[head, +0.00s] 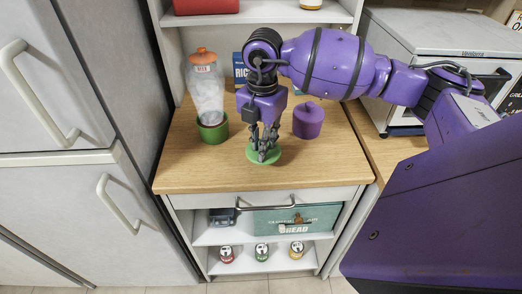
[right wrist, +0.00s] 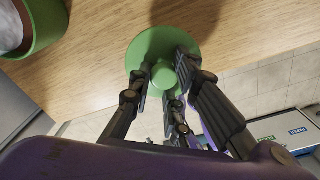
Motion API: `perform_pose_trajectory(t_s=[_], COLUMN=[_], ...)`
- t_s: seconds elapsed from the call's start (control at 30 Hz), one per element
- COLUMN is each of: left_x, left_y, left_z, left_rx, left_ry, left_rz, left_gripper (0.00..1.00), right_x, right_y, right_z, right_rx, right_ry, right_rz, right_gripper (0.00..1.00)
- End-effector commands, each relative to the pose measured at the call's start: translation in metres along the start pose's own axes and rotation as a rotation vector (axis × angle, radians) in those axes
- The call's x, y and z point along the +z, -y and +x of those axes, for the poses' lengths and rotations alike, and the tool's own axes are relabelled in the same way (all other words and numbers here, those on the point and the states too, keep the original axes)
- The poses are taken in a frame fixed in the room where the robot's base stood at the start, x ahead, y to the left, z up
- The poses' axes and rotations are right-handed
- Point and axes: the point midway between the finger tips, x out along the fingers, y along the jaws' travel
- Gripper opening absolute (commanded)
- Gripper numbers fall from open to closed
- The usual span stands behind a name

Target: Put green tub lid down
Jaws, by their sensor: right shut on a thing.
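The green tub lid (head: 263,154) is a round flat disc with a knob, near the front middle of the wooden counter. It also shows in the right wrist view (right wrist: 149,46). My right gripper (head: 262,148) comes from above and is shut on the lid's knob (right wrist: 163,75). The lid looks level, at or just above the counter; I cannot tell if it touches. The green tub (head: 211,133) stands to the left, with no lid on it. It shows partly in the right wrist view (right wrist: 47,25). My left gripper is not in view.
A clear container with an orange top (head: 203,85) stands in or just behind the green tub; I cannot tell which. The wooden counter (head: 185,175) is bare at front left. A drawer handle (head: 265,203) juts out below.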

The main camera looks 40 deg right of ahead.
Motion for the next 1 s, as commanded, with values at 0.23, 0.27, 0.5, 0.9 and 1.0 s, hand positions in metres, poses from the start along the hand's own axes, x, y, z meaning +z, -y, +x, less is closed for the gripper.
perform_pose_trajectory(t_s=[0.23, 0.27, 0.5, 0.9, 1.0], left_x=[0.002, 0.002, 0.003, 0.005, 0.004], left_y=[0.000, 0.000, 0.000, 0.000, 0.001], left_z=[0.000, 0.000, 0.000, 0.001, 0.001], left_rx=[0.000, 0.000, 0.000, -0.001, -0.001], left_ry=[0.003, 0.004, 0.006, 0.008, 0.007], left_rz=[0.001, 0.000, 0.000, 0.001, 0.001], left_gripper=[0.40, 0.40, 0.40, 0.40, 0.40], right_x=[0.008, 0.008, 0.009, 0.008, 0.008], right_y=[-0.006, -0.005, -0.006, -0.006, -0.006], right_z=[0.019, 0.024, 0.042, 0.046, 0.045], right_rx=[-0.002, -0.003, 0.002, 0.001, 0.001], right_ry=[-0.002, -0.002, 0.001, 0.000, 0.000], right_rz=[-0.001, -0.001, 0.000, 0.000, 0.000], right_gripper=[0.00, 0.00, 0.00, 0.30, 0.36])
